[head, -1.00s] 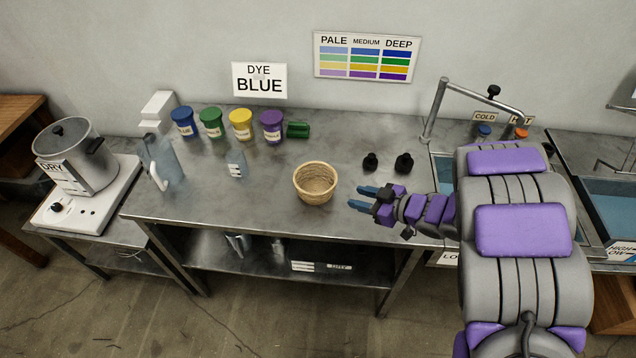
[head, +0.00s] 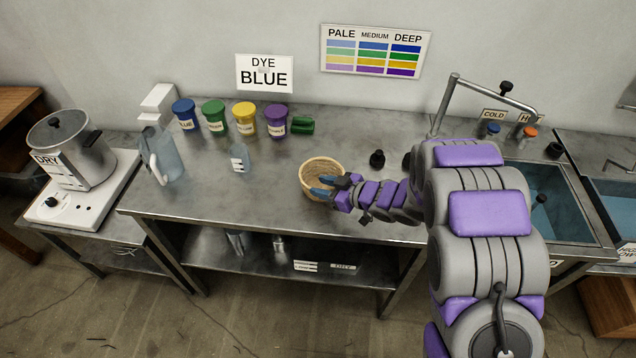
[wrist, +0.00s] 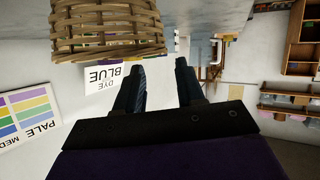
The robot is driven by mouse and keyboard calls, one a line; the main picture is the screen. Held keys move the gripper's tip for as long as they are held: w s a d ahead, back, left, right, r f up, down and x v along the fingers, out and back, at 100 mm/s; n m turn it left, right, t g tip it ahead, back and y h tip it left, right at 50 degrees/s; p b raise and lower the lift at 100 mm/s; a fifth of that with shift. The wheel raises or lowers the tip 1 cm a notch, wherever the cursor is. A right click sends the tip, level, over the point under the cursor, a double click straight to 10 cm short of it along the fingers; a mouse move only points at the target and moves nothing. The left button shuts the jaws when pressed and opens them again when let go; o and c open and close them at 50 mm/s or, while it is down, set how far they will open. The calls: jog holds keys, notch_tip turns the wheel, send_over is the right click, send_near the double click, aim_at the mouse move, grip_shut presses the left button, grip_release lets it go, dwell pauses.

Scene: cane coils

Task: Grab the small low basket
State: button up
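The small low basket (head: 316,167) is round, tan and woven, and stands upright on the grey metal table. My gripper (head: 323,187) is at its front right side in the head view, and its blue fingers overlap the basket there, hiding part of it. In the wrist view, which is upside down, the basket (wrist: 105,28) fills the upper left. My two dark fingers (wrist: 160,68) are spread apart with nothing between them. The basket lies off to one side of them; I cannot tell whether a finger touches it.
A blue-tinted bottle (head: 240,158) and several lidded dye tubs (head: 246,121) stand left of and behind the basket. The sink (head: 560,205) is further right. The table's front left is clear.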

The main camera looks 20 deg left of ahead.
aim_at(309, 186)
jog(key=shift+a+f+b, duration=0.55)
jog(key=shift+f, duration=0.2)
jog(key=shift+w+a+f, duration=0.2)
jog(key=shift+w+a, duration=0.05)
jog(key=shift+a, duration=0.6)
jog(key=shift+a+f, duration=0.15)
jog(key=shift+a, duration=0.2)
jog(key=shift+c, duration=1.2)
jog(key=shift+d, duration=0.6)
grip_shut()
jog(key=shift+a, duration=0.1)
jog(key=shift+a, duration=0.1)
jog(key=shift+a, duration=0.2)
